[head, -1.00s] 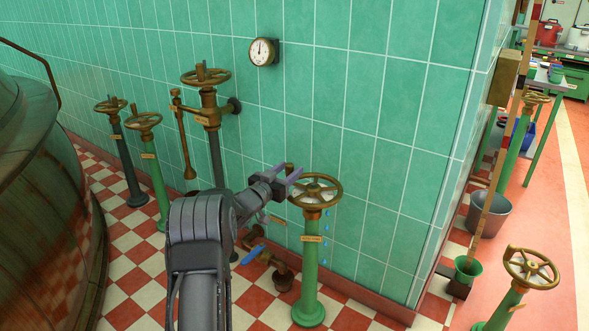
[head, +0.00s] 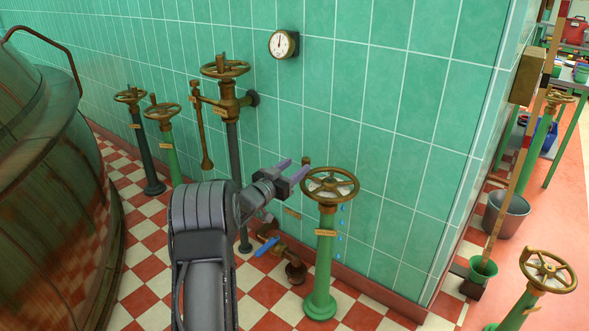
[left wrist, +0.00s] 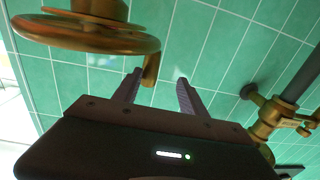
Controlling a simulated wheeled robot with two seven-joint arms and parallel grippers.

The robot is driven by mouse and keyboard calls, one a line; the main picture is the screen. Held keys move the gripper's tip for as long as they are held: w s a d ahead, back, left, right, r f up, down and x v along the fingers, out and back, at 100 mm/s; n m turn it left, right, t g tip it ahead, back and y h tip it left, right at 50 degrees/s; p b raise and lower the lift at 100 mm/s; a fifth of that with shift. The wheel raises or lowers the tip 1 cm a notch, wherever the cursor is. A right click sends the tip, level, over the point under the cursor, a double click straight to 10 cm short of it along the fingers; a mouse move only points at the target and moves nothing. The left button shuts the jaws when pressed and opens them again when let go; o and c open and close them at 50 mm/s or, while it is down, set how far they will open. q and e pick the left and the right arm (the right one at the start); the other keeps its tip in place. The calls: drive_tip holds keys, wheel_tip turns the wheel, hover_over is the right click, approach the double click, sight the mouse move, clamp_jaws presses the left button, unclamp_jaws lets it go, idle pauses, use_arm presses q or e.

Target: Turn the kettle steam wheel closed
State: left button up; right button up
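A brass handwheel (head: 330,186) tops a green pedestal by the tiled wall. It carries a small tag (head: 326,233), too small to read, so I cannot tell whether it is the kettle steam wheel. Blue drop-like marks show beside its pedestal. My left gripper (head: 294,171) is just left of this wheel, fingers apart and empty. In the left wrist view, the wheel (left wrist: 80,36) is at the upper left. Its upright knob (left wrist: 150,70) appears near the gap between the open fingers (left wrist: 158,88); I cannot tell whether they touch it. My right gripper is not in view.
Other brass wheels stand left on dark (head: 129,97), green (head: 163,110) and wall-side (head: 225,67) valves, and another at lower right (head: 547,270). A large copper kettle (head: 60,190) fills the left. A blue-handled pipe valve (head: 267,246) sits low. A grey bucket (head: 506,213) stands right.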

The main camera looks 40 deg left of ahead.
use_arm(q)
drive_tip(key=shift+a, duration=0.1)
drive_tip(key=s+p, duration=0.1)
drive_tip(key=s, duration=0.6)
drive_tip(key=shift+s+d, duration=0.35)
drive_tip(key=shift+s, duration=0.05)
drive_tip(key=shift+c, duration=0.4)
